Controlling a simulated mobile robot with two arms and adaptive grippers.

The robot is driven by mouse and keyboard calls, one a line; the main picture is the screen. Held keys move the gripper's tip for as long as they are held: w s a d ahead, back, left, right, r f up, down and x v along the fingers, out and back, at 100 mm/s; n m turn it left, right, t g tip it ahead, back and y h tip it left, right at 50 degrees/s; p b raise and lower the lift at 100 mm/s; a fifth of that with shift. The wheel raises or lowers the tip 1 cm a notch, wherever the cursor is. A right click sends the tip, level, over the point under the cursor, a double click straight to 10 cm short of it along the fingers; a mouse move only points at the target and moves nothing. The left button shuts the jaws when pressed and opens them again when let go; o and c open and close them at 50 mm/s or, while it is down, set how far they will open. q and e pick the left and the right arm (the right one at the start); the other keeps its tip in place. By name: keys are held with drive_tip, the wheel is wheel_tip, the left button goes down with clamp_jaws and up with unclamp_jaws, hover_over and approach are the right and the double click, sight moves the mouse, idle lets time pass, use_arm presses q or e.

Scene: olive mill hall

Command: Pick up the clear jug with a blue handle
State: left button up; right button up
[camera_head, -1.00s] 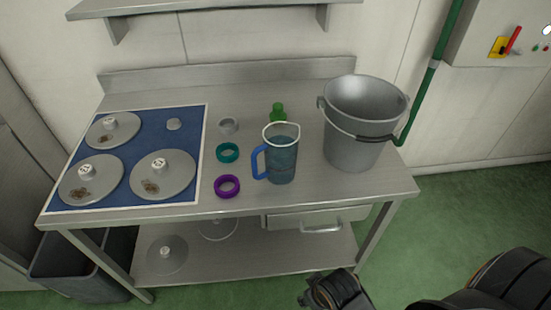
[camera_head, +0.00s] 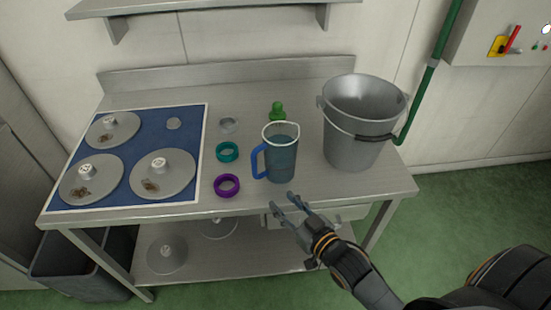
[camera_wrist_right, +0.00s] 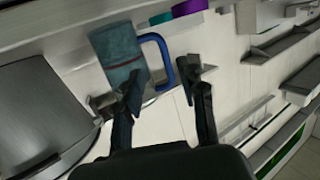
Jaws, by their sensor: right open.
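The clear jug (camera_head: 282,158) with a blue handle (camera_head: 258,162) stands upright near the front edge of the steel table, its handle to the left. In the head view my right gripper (camera_head: 284,202) is in front of the table's front edge, just below the jug, open and empty. In the right wrist view the jug (camera_wrist_right: 117,50) and its blue handle (camera_wrist_right: 158,58) show ahead of the two spread fingers (camera_wrist_right: 165,90). The gripper is apart from the jug. My left gripper is not in view.
Purple (camera_head: 227,186), teal (camera_head: 227,152) and grey (camera_head: 229,125) rings lie to the left. A blue mat (camera_head: 140,129) with metal discs fills the table's left part.

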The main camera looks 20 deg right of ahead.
sight(256, 167)
drive_tip(key=shift+t+y, duration=0.5)
drive_tip(key=shift+t, duration=0.4)
drive_tip(key=x, duration=0.3)
drive_tip(key=r+p+x, duration=0.1)
drive_tip(key=x, duration=0.2)
drive_tip(key=r+p+x, duration=0.1)
drive_tip(key=x, duration=0.3)
drive_tip(key=shift+w+d+r, duration=0.15)
drive_tip(key=shift+r, duration=0.05)
drive_tip(key=p+x, duration=0.1)
drive_tip(key=x, duration=0.2)
drive_tip(key=shift+w+a+p, duration=0.2)
drive_tip(key=shift+w+p, duration=0.1)
drive_tip(key=shift+p, duration=0.05)
drive_tip(key=shift+w+a+f, duration=0.1)
drive_tip(key=shift+w, duration=0.25)
drive_tip(key=shift+s, duration=0.1)
drive_tip(key=shift+c, duration=0.4)
clamp_jaws()
